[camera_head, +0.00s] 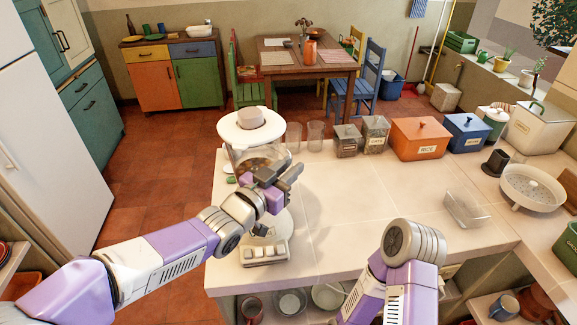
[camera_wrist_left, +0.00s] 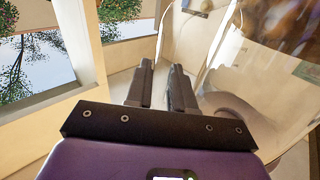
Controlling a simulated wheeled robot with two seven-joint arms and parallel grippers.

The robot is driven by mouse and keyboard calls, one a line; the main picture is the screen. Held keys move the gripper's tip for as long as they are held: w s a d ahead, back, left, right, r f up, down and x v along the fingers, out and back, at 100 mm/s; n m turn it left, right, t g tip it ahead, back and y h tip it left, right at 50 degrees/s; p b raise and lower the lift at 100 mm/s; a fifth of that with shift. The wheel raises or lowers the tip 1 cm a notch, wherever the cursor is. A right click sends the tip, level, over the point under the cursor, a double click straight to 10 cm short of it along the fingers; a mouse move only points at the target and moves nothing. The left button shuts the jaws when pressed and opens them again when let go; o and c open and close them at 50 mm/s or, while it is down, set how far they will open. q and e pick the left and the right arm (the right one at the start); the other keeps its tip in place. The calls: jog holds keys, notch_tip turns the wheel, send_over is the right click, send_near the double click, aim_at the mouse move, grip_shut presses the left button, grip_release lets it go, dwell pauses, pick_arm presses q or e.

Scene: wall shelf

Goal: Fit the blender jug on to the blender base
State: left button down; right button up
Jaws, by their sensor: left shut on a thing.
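The clear blender jug (camera_head: 262,158) with its wide white lid (camera_head: 250,127) stands near the left end of the counter in the head view. My left gripper (camera_head: 287,180) is at the jug's near right side, shut on it; the part between the fingers is hard to make out. The left wrist view shows the fingers (camera_wrist_left: 162,88) close together beside the jug's clear curved wall (camera_wrist_left: 265,65). The white blender base (camera_head: 264,252), with a row of buttons, is below, nearer me. My arm hides the jug's bottom, so I cannot tell whether it touches the base. My right gripper is out of view.
Clear glasses (camera_head: 315,136), filled jars (camera_head: 374,134), an orange rice box (camera_head: 419,138) and a blue box (camera_head: 466,133) line the counter's back edge. A clear container (camera_head: 466,209) and a white colander (camera_head: 532,188) are at right. The middle of the counter (camera_head: 350,200) is free.

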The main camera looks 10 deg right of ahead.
pick_arm(q)
jog(key=c, duration=1.3)
grip_release()
jog(key=shift+c, duration=0.2)
jog(key=o, duration=0.4)
jog(key=shift+c, duration=0.2)
jog(key=p+v, duration=0.1)
jog(key=v, duration=1.1)
